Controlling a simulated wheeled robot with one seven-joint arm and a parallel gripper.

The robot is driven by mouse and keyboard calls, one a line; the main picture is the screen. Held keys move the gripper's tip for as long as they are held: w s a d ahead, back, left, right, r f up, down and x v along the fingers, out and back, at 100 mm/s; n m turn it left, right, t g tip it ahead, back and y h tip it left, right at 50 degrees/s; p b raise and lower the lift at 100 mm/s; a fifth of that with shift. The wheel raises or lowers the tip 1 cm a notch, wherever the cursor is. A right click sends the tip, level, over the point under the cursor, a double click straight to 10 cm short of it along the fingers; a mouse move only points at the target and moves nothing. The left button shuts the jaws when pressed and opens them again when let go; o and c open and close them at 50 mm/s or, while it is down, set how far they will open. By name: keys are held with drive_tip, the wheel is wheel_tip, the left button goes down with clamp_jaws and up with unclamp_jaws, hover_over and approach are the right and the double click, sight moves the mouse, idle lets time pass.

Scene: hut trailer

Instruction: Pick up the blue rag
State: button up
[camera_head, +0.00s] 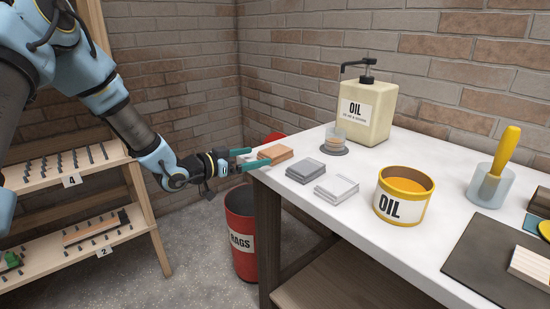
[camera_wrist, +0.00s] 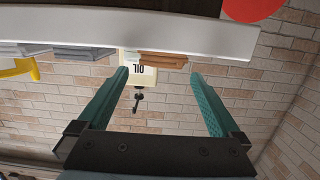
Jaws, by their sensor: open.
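My gripper (camera_head: 256,157) is open and empty at the table's left corner, its teal fingers pointing toward an orange-brown folded stack (camera_head: 276,154). In the wrist view, which looks upside down, my gripper (camera_wrist: 160,75) has that stack (camera_wrist: 162,60) showing between its fingertips, apart from them. A dark grey folded stack (camera_head: 305,170) and a pale grey one (camera_head: 336,189) lie beside it on the white table (camera_head: 330,240). No clearly blue rag shows.
A pump oil bottle (camera_head: 367,112), a small glass jar (camera_head: 335,137), a yellow oil tin (camera_head: 402,204) and a yellow-handled brush in a glass (camera_head: 492,184) stand on the table. A red rag bin (camera_head: 241,235) stands below its left edge. Wooden shelves (camera_head: 75,180) are at left.

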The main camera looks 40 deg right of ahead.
sight(275, 150)
drive_tip(key=d+p, duration=0.1)
drive_tip(key=d, duration=0.2)
drive_tip(key=d+f+p, duration=0.1)
drive_tip(key=d, duration=0.2)
drive_tip(key=d+p, duration=0.1)
drive_tip(key=d, duration=0.2)
drive_tip(key=shift+f, duration=0.25)
drive_tip(key=shift+a, duration=0.1)
drive_tip(key=c, duration=1.1)
